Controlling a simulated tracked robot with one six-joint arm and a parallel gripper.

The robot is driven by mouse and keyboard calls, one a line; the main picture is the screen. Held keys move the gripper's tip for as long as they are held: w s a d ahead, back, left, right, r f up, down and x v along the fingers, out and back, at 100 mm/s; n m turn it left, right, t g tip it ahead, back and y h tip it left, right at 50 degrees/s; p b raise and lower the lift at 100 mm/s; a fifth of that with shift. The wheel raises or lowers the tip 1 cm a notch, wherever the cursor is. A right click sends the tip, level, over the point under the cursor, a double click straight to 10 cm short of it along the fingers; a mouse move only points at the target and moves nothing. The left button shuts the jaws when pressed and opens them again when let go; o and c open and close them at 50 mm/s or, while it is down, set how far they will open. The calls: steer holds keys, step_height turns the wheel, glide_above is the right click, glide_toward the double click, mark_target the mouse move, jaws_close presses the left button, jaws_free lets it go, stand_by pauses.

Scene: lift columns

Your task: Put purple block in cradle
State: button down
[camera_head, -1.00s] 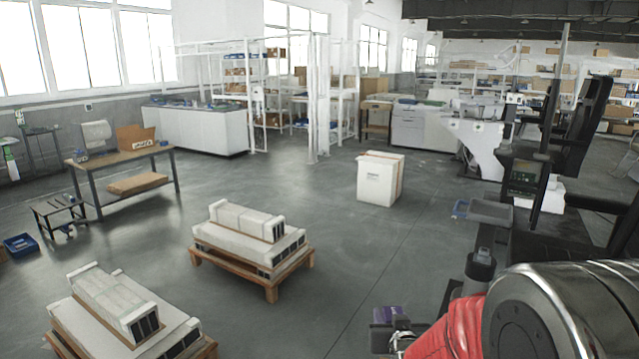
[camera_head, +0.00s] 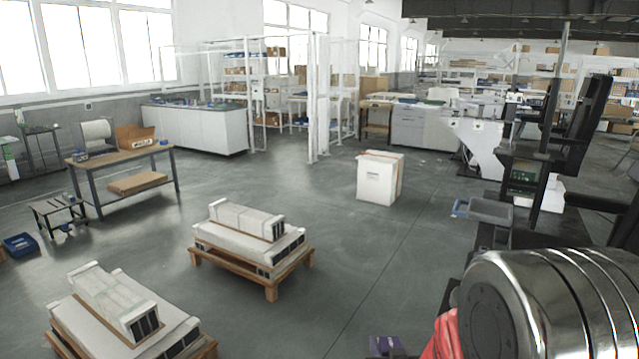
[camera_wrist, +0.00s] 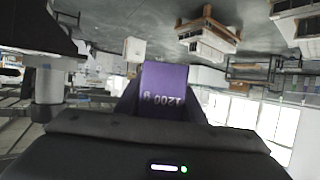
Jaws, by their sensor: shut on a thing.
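The purple block (camera_wrist: 164,82) is between the two dark fingers of my gripper (camera_wrist: 162,102) in the wrist view. In the head view the purple block (camera_head: 385,345) shows at the bottom edge, partly cut off, and my silver and red arm hides most of the gripper. I cannot pick out the cradle for certain in either view. The block is apart from the furniture in view.
Wooden pallets with white stacks (camera_head: 245,245) stand on the floor left of the block. A white carton (camera_head: 380,180) stands farther back. A grey tray (camera_head: 490,210) and dark equipment are at the right.

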steer(key=shift+s+f, duration=0.3)
steer(key=shift+s+f, duration=0.25)
steer(key=shift+f, duration=0.7)
steer(key=shift+s+f, duration=0.25)
steer(key=shift+f, duration=0.75)
steer(key=shift+s+f, duration=0.25)
steer(key=shift+f, duration=0.7)
steer(key=shift+s, duration=0.1)
